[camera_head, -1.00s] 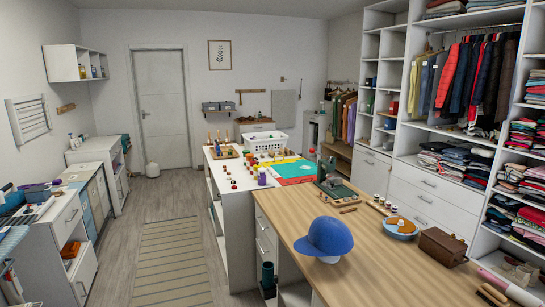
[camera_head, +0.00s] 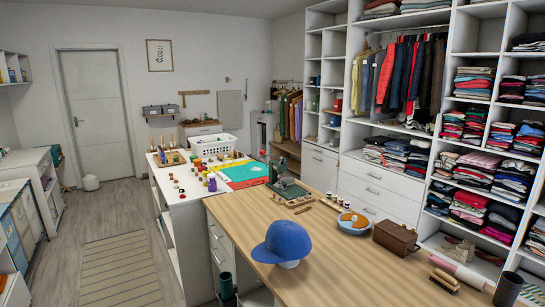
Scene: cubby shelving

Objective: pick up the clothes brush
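What looks like the clothes brush (camera_head: 445,279), a small brown wooden block with paler bristles, lies on the wooden tabletop (camera_head: 345,276) near its right end. It is close to the front right of the brown box. A pink roll (camera_head: 462,271) lies just behind it. My gripper is not in view.
On the same tabletop are a blue cap (camera_head: 282,242), a brown box (camera_head: 395,237), an orange-and-blue round dish (camera_head: 354,223), a green sewing machine (camera_head: 286,181) and a dark cup (camera_head: 508,289). Shelving with folded clothes stands behind. The floor at left is clear around a striped rug (camera_head: 121,270).

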